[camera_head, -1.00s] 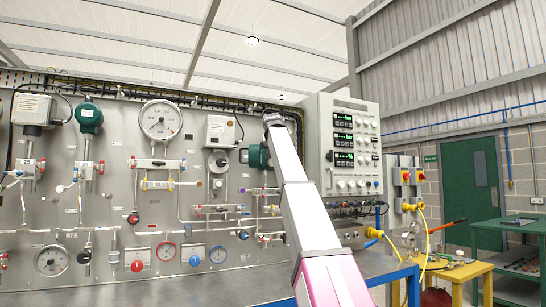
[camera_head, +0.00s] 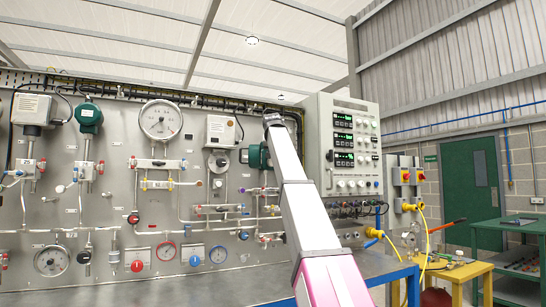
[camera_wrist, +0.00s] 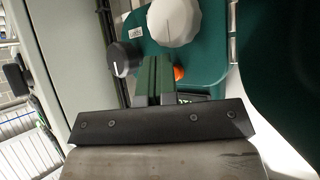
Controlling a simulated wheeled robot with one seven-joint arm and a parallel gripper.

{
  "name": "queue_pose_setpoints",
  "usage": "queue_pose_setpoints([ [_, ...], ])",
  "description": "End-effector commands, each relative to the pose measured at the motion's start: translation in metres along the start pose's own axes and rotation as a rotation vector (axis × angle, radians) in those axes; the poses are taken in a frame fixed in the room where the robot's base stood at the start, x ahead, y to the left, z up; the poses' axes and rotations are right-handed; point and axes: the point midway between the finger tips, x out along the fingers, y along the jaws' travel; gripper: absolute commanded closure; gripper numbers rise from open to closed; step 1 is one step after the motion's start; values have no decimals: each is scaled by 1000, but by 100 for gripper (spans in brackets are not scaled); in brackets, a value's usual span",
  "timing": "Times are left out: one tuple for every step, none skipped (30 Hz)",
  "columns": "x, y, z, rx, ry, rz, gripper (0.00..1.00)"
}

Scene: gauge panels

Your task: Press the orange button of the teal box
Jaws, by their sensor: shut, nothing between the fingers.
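The teal box (camera_wrist: 200,60) fills the upper middle of the wrist view, with a large white knob (camera_wrist: 174,20) and a black knob (camera_wrist: 122,60) on or beside its face. The orange button (camera_wrist: 180,73) shows just right of my fingers and is partly hidden by them. My gripper (camera_wrist: 161,68) is shut and empty, its fingertips close to the button; I cannot tell whether they touch anything. In the head view the teal box (camera_head: 256,157) shows beside the end of my arm, which hides part of it. The button and my fingers cannot be made out there.
The grey panel (camera_head: 110,205) carries gauges, valves and pipes left of my arm. A pale cabinet (camera_head: 312,135) with green displays stands close on the right. A dark green shape (camera_wrist: 280,60) is near on the right in the wrist view.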

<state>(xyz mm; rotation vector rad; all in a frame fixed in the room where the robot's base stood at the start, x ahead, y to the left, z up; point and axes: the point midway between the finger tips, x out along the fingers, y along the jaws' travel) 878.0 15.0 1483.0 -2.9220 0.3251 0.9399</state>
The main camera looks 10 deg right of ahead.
Motion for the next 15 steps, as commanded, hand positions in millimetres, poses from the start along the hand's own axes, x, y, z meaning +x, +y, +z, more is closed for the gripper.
queue_pose_setpoints([
  [-1,1,1,0,0,0,100],
  [-2,1,2,0,0,0,100],
  [-2,1,2,0,0,0,100],
  [-2,1,2,0,0,0,100],
  [-2,1,1,0,-1,0,100],
  [-2,1,1,0,-1,0,100],
  [-2,1,1,0,-1,0,100],
  [-2,1,1,0,-1,0,100],
  [-2,1,2,0,-1,0,100],
  [-2,2,2,0,-1,0,100],
  [-2,2,2,0,-1,0,100],
  [-3,2,3,0,-1,0,100],
  [-4,3,4,0,-1,0,100],
  [-5,4,5,0,-1,0,100],
  [-7,5,6,0,-1,0,100],
])
